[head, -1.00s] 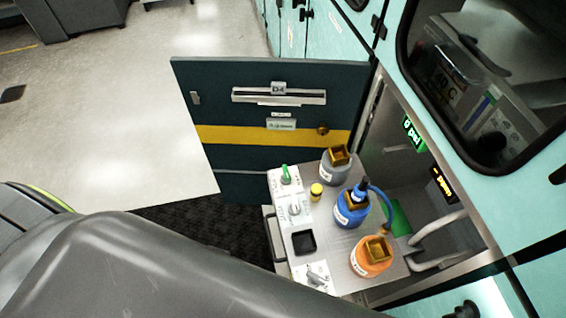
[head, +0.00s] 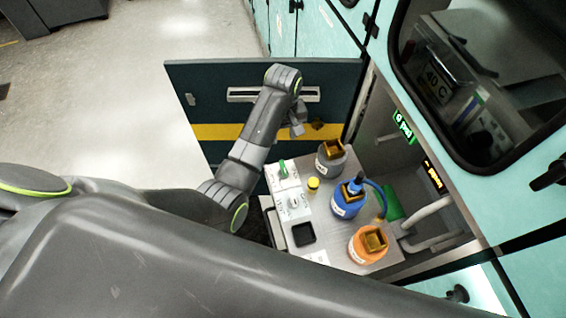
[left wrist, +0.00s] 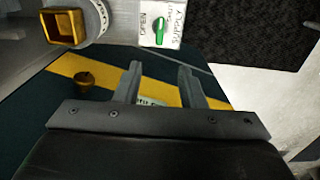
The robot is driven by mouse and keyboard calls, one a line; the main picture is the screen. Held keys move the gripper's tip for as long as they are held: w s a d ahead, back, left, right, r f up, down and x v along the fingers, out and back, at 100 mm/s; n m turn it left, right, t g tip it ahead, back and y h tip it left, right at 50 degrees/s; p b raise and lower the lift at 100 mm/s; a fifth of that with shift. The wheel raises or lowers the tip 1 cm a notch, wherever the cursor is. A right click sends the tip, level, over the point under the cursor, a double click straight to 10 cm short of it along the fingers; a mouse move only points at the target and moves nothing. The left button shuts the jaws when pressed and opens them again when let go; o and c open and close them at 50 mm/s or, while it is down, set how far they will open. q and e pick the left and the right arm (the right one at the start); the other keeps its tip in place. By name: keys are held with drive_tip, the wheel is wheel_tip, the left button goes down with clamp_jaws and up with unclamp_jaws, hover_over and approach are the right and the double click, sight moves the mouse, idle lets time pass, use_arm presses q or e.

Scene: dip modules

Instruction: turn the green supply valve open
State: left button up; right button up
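The green supply valve (head: 283,169) is a small green handle on a white plate at the far left corner of the pulled-out metal tray (head: 335,245). In the left wrist view the green valve handle (left wrist: 159,31) sits beside the printed words OPEN and SUPPLY. My left gripper (head: 297,127) is above and beyond the valve, in front of the dark door, not touching the valve. In the left wrist view the left gripper's two fingers (left wrist: 160,75) are apart with nothing between them. My right gripper does not show.
A grey bottle (head: 329,160), a blue bottle (head: 347,204) with a hose and an orange bottle (head: 366,248) stand on the tray. A small yellow cap (head: 313,184) is near the valve. The open dark door (head: 215,130) with a yellow stripe stands behind.

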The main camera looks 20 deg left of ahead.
sight(283, 166)
use_arm(q)
wheel_tip(283, 166, down, 17)
drive_tip(key=shift+r, duration=0.1)
idle(0.5)
clamp_jaws()
